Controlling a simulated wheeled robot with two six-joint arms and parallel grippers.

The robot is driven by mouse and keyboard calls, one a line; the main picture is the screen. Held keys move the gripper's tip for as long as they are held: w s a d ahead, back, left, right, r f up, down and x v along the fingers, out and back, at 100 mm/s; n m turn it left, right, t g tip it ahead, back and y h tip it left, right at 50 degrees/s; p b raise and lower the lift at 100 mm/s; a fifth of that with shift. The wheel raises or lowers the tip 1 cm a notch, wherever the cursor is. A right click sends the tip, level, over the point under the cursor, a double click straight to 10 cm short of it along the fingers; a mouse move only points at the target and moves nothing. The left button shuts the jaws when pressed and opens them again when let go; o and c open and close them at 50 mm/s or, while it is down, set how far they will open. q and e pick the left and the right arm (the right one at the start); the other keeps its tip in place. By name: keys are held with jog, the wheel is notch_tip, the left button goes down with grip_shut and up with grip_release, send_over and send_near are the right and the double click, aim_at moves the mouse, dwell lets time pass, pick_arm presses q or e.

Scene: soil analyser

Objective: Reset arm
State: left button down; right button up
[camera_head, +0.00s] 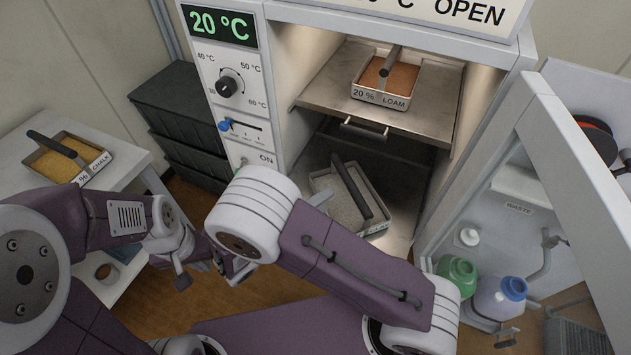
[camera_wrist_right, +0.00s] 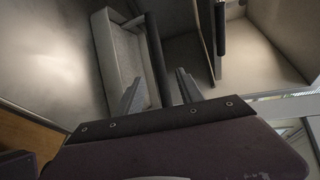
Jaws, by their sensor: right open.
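My right gripper (camera_wrist_right: 160,92) is open in the right wrist view, its two fingers apart. The black handle of a grey tray (camera_wrist_right: 118,60) runs between or just beyond them; contact cannot be told. In the head view this tray (camera_head: 375,231) rests in the lower part of the oven, its handle tilted up, and my right arm hides part of it. My left gripper (camera_head: 200,270) hangs at the lower left, near the side table and clear of the trays; its jaws are too unclear to read.
The oven (camera_head: 237,110) reads 20 °C and its door (camera_head: 570,150) stands open at right. A loam tray (camera_head: 384,98) sits on the upper shelf (camera_head: 435,100). A chalk tray (camera_head: 85,172) is on the left table (camera_head: 125,147). Green (camera_head: 457,271) and blue-capped (camera_head: 495,300) bottles stand at right.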

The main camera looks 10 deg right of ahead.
jog(key=w+d+r+m+g+h+p, duration=0.1)
jog(key=d+r+m+g+p, duration=0.35)
jog(key=d+r, duration=0.45)
jog(key=s+d+r+m+g+y+p, duration=0.45)
jog(key=s+d+m+g, duration=0.25)
jog(key=s+d+m, duration=0.25)
jog(key=s+a+f+m+y+p, duration=0.2)
jog(key=s+a+m+y, duration=0.3)
jog(key=m, duration=0.8)
jog(key=w+a+f+m+t+y, duration=0.2)
jog(key=w+a+m+t+y, duration=0.2)
jog(key=m, duration=1.1)
jog(key=w+a, duration=0.1)
jog(key=a, duration=0.1)
jog(key=shift+w+a+f+y, duration=0.15)
jog(key=shift+a+f+y, duration=0.1)
jog(key=shift+a+y, duration=0.1)
